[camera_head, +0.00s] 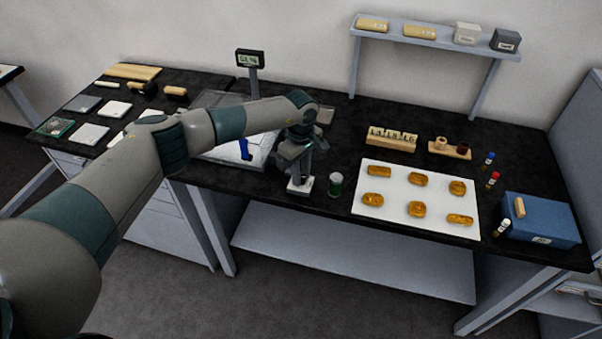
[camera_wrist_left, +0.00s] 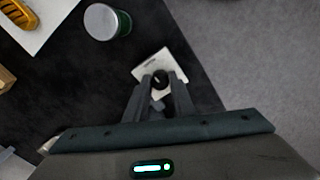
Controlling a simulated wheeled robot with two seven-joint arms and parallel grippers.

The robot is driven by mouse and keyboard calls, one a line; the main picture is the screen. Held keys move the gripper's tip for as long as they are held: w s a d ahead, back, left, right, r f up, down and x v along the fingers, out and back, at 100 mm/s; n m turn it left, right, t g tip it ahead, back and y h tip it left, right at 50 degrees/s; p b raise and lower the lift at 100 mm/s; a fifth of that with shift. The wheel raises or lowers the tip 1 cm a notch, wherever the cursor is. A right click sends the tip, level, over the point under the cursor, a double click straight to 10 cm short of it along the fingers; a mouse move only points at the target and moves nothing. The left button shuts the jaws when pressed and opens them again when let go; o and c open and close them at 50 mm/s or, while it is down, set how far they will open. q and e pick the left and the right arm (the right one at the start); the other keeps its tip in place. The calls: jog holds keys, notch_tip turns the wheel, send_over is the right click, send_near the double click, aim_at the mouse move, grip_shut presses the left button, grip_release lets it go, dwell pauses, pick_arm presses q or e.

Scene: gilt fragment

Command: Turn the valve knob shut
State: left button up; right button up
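The valve knob (camera_wrist_left: 160,78) is a small round black knob on a white block or plate (camera_wrist_left: 148,68), which lies on the black bench top. In the head view the same white block (camera_head: 294,188) shows near the bench's front edge, but the knob is hidden under my left gripper (camera_head: 298,172). My left gripper (camera_wrist_left: 161,80) points down over the block, one finger on each side of the knob. I cannot tell whether the fingers touch the knob. My right gripper is in neither view.
A white tray (camera_head: 404,220) with several amber pieces lies farther right, then small vials and a blue box (camera_head: 540,220). A display on a post (camera_head: 251,60) stands behind my left arm. The bench's front edge is near.

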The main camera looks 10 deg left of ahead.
pick_arm(q)
grip_shut()
